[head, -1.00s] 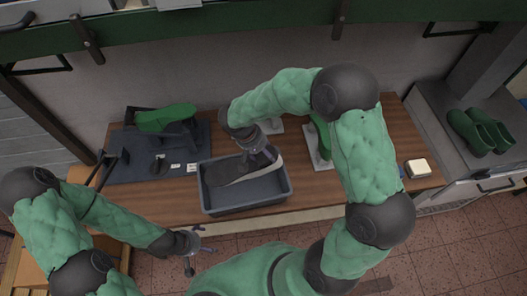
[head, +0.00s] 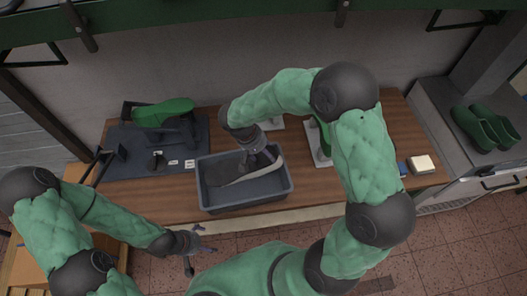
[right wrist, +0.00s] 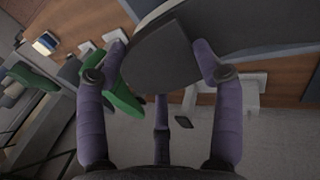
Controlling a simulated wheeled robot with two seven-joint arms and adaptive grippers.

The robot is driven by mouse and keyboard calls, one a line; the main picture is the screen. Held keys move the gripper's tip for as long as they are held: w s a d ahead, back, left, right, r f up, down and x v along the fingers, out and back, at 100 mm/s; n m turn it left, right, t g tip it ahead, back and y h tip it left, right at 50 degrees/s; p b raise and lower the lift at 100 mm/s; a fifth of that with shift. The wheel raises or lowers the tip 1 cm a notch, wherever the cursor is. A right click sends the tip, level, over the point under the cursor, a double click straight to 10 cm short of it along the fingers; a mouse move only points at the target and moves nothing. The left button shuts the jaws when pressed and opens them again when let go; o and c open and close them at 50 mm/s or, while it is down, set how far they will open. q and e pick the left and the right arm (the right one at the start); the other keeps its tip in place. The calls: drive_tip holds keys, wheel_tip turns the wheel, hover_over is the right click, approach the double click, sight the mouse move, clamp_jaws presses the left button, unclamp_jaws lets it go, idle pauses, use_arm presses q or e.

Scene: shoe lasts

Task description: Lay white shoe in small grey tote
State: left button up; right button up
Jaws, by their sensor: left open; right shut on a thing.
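The small grey tote (head: 245,203) stands on the wooden bench, open side up. The shoe (head: 232,172) is inside its outline, dark sole facing up, with a white edge along its right side. My right gripper (head: 262,160) is shut on the shoe near its right end. In the right wrist view the two fingers of this gripper (right wrist: 160,58) press on either side of the dark sole (right wrist: 160,50). I cannot tell whether the shoe touches the tote floor. My left gripper (head: 202,243) is open and empty, in front of the bench edge.
A dark mat (head: 120,165) with a stand and a green shoe (head: 162,111) lies left of the tote. Another green shoe on a pale stand (head: 314,145) is to the right, partly behind my arm. Green clogs (head: 485,127) sit on the right-hand counter. A cream block (head: 421,164) lies at the bench's right.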

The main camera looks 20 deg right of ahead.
idle(0.3)
drive_tip(key=o, duration=1.7)
drive_tip(key=v, duration=1.2)
drive_tip(key=shift+d+r, duration=0.1)
